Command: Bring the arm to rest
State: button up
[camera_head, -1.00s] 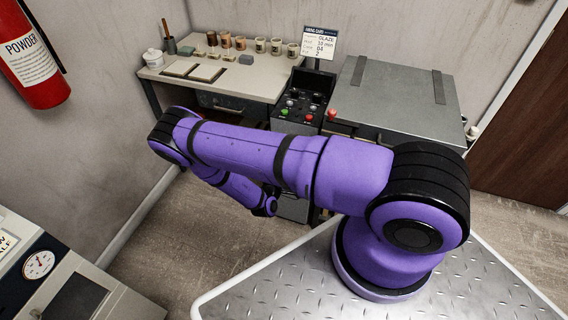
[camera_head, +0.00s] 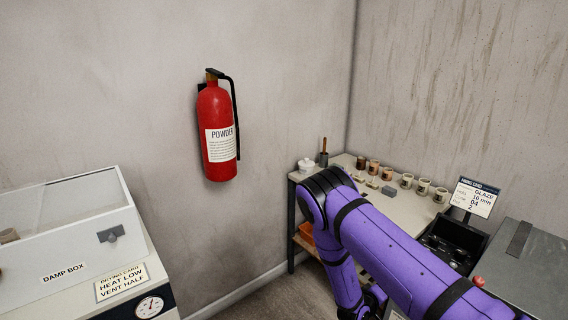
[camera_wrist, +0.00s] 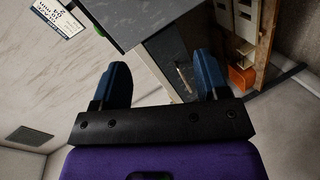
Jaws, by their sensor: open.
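My purple arm (camera_head: 400,255) reaches in from the lower right of the head view, bends at a dark joint in front of the bench and hangs down. My gripper (camera_wrist: 163,84) shows in the wrist view with its two blue fingers wide apart and nothing between them. In the head view the arm's lower end runs near the bottom edge, and the fingers cannot be made out there.
A workbench (camera_head: 408,208) with several small cups stands in the corner, beside a control panel and a grey-lidded unit (camera_head: 545,265). A red extinguisher (camera_head: 217,130) hangs on the wall. A damp box (camera_head: 70,250) stands at left. An orange item (camera_wrist: 241,77) sits on a shelf.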

jog(key=w+a+r+m+y, duration=0.2)
jog(key=w+a+r+y, duration=0.1)
jog(key=r, duration=0.7)
jog(key=w+a+r+m+y, duration=0.2)
jog(key=w+a+r+y, duration=0.15)
jog(key=r, duration=0.55)
jog(key=s+a+r+g+y, duration=0.1)
jog(key=s+r+y, duration=0.2)
jog(key=r, duration=0.7)
jog(key=s+a+r+y, duration=0.1)
jog(key=s+r+y, duration=0.15)
jog(key=r, duration=0.65)
jog(key=s+r+g+y, duration=0.1)
jog(key=s+r, duration=1.3)
jog(key=s+d+r, duration=0.2)
jog(key=s, duration=0.8)
jog(key=s+d+r+g+h, duration=0.1)
jog(key=s+d+r, duration=0.1)
jog(key=s, duration=0.9)
jog(key=shift+d+r+g+h, duration=0.3)
jog(key=shift+d+r, duration=0.05)
jog(key=shift+d, duration=0.3)
